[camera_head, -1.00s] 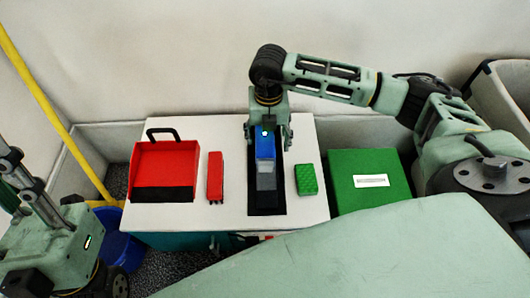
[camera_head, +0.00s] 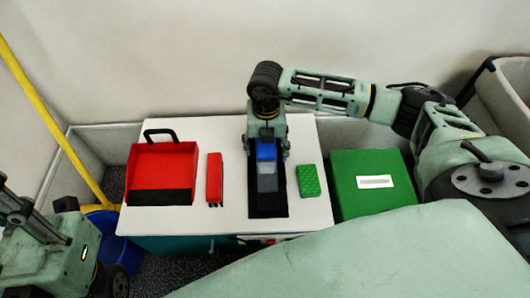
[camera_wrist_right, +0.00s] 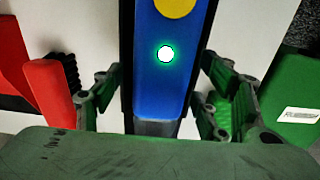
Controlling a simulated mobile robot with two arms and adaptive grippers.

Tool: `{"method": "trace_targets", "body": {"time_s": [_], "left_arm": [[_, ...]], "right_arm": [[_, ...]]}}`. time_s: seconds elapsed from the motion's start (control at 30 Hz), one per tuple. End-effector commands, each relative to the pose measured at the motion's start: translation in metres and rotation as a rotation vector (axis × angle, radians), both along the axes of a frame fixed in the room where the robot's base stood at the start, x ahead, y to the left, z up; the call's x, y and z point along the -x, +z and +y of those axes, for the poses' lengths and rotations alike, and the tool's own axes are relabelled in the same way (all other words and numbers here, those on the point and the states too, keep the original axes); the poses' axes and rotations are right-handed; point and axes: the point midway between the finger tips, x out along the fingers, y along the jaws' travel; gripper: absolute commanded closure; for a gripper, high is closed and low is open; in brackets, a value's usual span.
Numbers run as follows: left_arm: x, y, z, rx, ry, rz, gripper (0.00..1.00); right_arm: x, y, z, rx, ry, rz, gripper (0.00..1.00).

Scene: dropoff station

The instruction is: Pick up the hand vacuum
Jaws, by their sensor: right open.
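The hand vacuum (camera_head: 267,176), blue and grey, lies in a black tray-like recess (camera_head: 268,206) on the white table. It also shows in the right wrist view (camera_wrist_right: 168,80) as a blue body with a yellow round spot and a bright light spot. My right gripper (camera_head: 267,152) is open above the vacuum's blue far end. In the wrist view its green fingers stand on either side of the blue body, with gaps visible; contact does not show. My left arm is at the lower left, and its fingers do not show clearly.
On the white table (camera_head: 226,222) are a red dustpan (camera_head: 163,168), a red brush (camera_head: 214,178) and a green sponge (camera_head: 308,180). A green box (camera_head: 370,198) stands to the right. A blue bucket (camera_head: 128,249) and yellow pole (camera_head: 52,115) are at the left.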

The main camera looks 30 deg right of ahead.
Motion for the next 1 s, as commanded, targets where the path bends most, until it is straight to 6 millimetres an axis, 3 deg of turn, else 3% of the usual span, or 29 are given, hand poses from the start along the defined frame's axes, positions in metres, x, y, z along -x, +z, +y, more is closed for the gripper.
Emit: {"method": "trace_targets", "body": {"time_s": [0.43, 1.0], "left_arm": [[0.0023, 0.0011, 0.0007, 0.002, 0.000, -0.003, 0.69], [0.0021, 0.0005, 0.0007, 0.002, 0.000, 0.000, 0.69]], "right_arm": [[0.0000, -0.0028, 0.0001, 0.000, 0.000, 0.000, 0.33], [-0.0001, -0.0027, 0.0003, -0.001, 0.000, 0.000, 0.83]]}}
